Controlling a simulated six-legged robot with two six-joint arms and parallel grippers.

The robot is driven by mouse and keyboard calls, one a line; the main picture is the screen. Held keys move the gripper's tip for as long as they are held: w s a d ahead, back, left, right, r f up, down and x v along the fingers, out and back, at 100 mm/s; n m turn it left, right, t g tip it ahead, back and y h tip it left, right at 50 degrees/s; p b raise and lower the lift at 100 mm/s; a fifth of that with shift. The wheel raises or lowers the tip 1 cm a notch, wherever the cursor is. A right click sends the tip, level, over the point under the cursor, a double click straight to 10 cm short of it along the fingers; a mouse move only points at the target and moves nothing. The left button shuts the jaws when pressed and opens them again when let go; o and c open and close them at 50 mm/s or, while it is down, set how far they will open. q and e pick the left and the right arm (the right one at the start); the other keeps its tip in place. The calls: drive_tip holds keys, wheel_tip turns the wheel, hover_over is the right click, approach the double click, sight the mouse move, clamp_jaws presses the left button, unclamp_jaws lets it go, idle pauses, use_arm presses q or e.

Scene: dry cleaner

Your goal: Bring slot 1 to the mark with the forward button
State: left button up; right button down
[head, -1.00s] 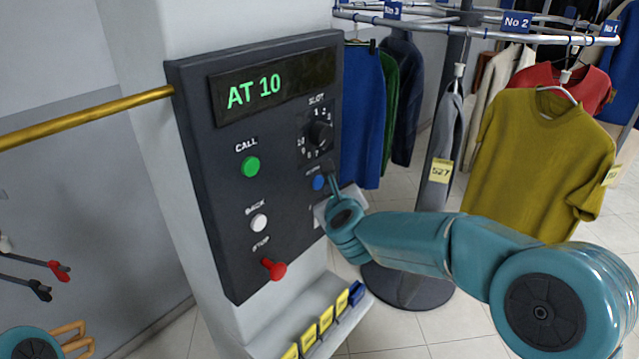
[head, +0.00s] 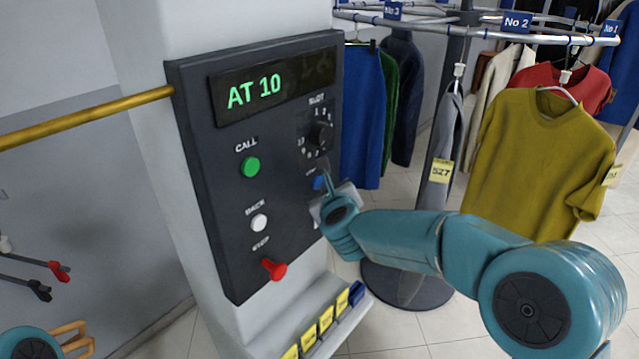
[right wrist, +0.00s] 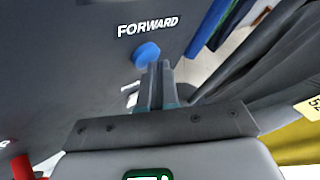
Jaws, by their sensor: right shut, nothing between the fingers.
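The dark control panel (head: 205,225) on the pillar has a green display (head: 255,92) reading AT 10. The blue forward button (head: 318,183) sits at its right side, partly behind my fingers; it also shows under the word FORWARD in the right wrist view (right wrist: 145,52). My right gripper (head: 327,174) is shut and empty, its fingertips (right wrist: 160,66) just beside the button's lower right in the wrist view. I cannot tell whether they touch it. The slot 1 label No 1 (head: 610,28) is on the rail (head: 560,39) at the upper right.
The panel also has a green call button (head: 250,167), white back button (head: 259,222), red stop button (head: 274,269) and slot dial (head: 320,134). A mustard sweater (head: 535,160) and other clothes hang at the right. A brass rail (head: 85,116) runs in from the left.

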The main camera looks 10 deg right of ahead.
drive_tip(key=shift+w+a, duration=0.2)
idle(0.4)
drive_tip(key=shift+d, duration=0.1)
drive_tip(key=shift+s+d+b, duration=0.45)
drive_tip(key=shift+s+b, duration=0.2)
drive_tip(key=shift+s+d+b, duration=0.75)
drive_tip(key=shift+s+d, duration=0.05)
drive_tip(key=shift+s, duration=0.2)
drive_tip(key=shift+s+d+b, duration=0.7)
drive_tip(key=shift+s+d, duration=0.05)
drive_tip(key=shift+s, duration=0.25)
